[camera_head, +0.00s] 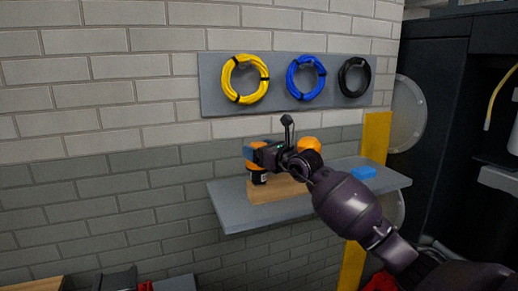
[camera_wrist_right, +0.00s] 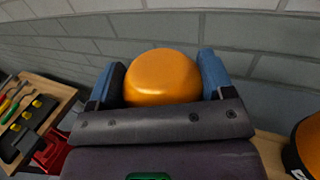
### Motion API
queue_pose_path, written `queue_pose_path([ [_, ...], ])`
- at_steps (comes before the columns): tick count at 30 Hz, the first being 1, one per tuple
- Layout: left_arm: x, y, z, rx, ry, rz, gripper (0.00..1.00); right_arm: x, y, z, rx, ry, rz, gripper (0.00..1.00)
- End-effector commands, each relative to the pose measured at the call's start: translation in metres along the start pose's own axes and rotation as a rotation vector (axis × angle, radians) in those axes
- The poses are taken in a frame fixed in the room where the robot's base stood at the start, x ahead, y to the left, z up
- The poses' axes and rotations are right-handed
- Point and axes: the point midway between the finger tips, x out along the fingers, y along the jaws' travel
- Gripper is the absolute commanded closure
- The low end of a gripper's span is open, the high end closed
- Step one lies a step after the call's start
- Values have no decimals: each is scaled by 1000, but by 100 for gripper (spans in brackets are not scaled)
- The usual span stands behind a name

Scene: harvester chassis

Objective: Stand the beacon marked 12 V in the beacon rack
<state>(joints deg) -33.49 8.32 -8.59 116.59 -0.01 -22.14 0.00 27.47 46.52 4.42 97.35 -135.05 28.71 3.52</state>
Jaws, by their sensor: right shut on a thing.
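My right gripper (camera_head: 262,156) is shut on a beacon (camera_head: 251,164) with an orange dome and a black base. The beacon is upright at the left end of the wooden beacon rack (camera_head: 285,188). Whether its base is seated or just above the rack, I cannot tell. A small pale mark on its base is too small to read. In the right wrist view the held beacon's dome (camera_wrist_right: 162,77) sits between the blue fingers. A second orange beacon (camera_head: 309,144) stands behind my right wrist; it also shows in the right wrist view (camera_wrist_right: 309,146). My left gripper is not in view.
The rack stands on a grey wall shelf (camera_head: 233,214) with a blue block (camera_head: 363,173) at its right. Yellow (camera_head: 239,91), blue and black cable coils hang above. A tool tray (camera_wrist_right: 43,97) lies below left in the right wrist view.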

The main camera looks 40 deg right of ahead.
Motion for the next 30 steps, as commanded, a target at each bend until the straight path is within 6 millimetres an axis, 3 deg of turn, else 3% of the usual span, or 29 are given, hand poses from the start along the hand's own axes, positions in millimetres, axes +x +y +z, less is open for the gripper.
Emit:
queue_pose_path([
  [7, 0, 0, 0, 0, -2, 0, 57, 0, 0, 2, -1, -4, 0, 65],
  [8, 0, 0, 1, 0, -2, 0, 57, 0, 0, 2, -1, -4, 0, 21],
  [12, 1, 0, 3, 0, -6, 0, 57, 0, 0, 2, 0, -3, 0, 0],
  [22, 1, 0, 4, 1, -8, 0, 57, -4, 0, -1, 1, 2, 0, 0],
  [30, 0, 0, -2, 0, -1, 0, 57, -40, 0, 0, 1, 0, 0, 0],
])
